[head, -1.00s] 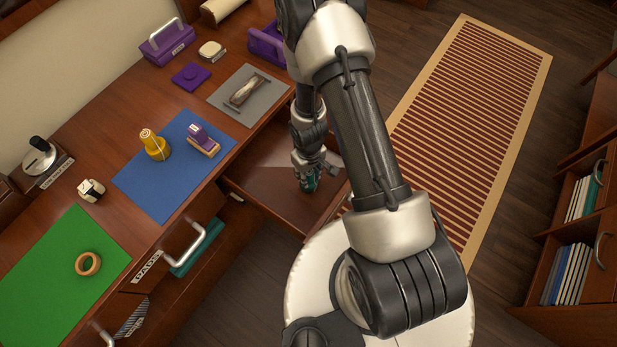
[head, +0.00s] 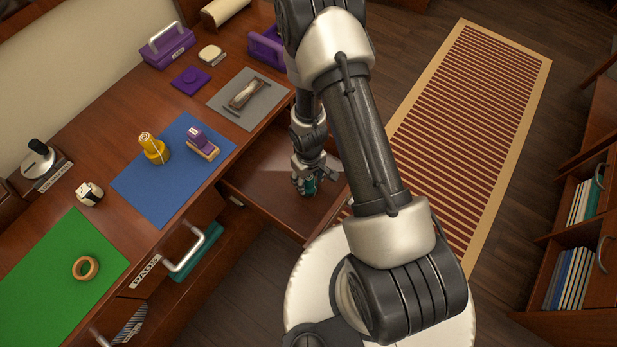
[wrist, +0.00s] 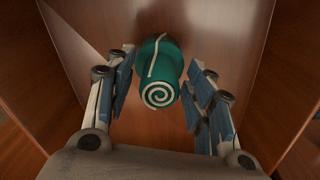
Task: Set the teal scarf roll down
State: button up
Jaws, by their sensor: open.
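The teal scarf roll (wrist: 158,78) has a white spiral on its end and a white stripe along its side. It lies in the open wooden drawer (head: 262,192), on or very near its floor. My gripper (wrist: 160,92) is open, with one finger on each side of the roll and a visible gap on both sides. In the head view my gripper (head: 304,186) is inside the drawer, and only a small bit of the teal roll (head: 310,187) shows past the fingers.
Drawer walls (wrist: 75,35) rise close around my gripper. The desk beside it holds a blue mat (head: 150,190) with a yellow stamp (head: 155,150) and a purple stamp (head: 201,141). A handled drawer (head: 186,246) is nearby. A striped rug (head: 460,130) lies to the right.

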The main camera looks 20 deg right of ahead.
notch_tip(320, 180, up, 41)
jog(key=w+d+m+t+p, duration=0.1)
jog(key=w+m+t+p, duration=0.1)
jog(key=p, duration=1)
jog(key=s+r+m+t, duration=0.1)
jog(key=s+r+t, duration=0.1)
jog(key=s+r, duration=1.4)
jog(key=shift+s+a+m+t, duration=0.3)
jog(key=shift+s+a, duration=0.15)
jog(key=shift+s, duration=0.15)
